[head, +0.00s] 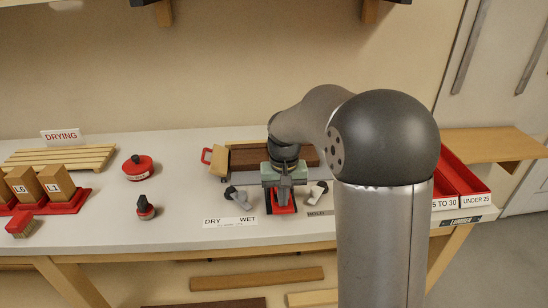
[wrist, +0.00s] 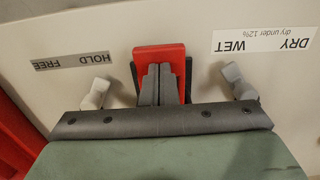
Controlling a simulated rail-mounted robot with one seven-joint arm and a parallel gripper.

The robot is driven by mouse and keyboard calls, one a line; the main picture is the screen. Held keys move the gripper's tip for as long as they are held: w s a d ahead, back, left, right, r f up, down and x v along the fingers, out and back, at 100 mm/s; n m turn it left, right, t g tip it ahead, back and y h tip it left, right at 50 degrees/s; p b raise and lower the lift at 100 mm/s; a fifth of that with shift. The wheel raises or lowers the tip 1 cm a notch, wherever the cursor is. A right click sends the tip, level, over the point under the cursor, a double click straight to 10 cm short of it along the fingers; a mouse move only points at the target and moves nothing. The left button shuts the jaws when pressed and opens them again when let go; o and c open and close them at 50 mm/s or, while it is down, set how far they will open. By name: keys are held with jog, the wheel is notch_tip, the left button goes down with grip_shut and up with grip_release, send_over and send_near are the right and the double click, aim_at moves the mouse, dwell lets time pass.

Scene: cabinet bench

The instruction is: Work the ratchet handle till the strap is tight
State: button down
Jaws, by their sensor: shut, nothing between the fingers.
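My gripper (head: 284,198) is at the middle of the bench, in front of the stacked boards (head: 245,158). In the wrist view its two dark fingers (wrist: 158,82) are together, with nothing between them. Just beyond the fingertips is a red part with dark sides (wrist: 172,54), which looks like the ratchet handle; its lower part is hidden behind the fingers. It also shows in the head view (head: 283,209), below the gripper. Whether the fingers touch it cannot be told. The strap cannot be made out.
Two pale levers stand either side of the gripper, one by the DRY/WET label (wrist: 262,42), one by the HOLD/FREE label (wrist: 72,62). A red round-topped object (head: 138,168) and a dark-knobbed stamp (head: 145,208) stand left. Red trays (head: 462,178) are right.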

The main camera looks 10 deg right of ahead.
jog(key=shift+f, duration=0.5)
jog(key=r+p, duration=0.3)
jog(key=r, duration=0.2)
jog(key=r+p, duration=0.2)
jog(key=shift+w+r+p, duration=0.15)
jog(key=shift+w+p, duration=0.15)
jog(key=shift+w, duration=0.1)
jog(key=shift+s+f+b, duration=0.25)
jog(key=shift+f+b, duration=1.15)
jog(key=shift+f, duration=0.5)
jog(key=shift+s+f+b, duration=0.2)
jog(key=shift+f+b, duration=1.15)
jog(key=shift+f, duration=0.5)
jog(key=r+p, duration=0.4)
jog(key=r, duration=0.1)
jog(key=w+r+p, duration=0.1)
jog(key=r+p, duration=0.1)
jog(key=shift+r, duration=0.25)
jog(key=shift+f, duration=0.15)
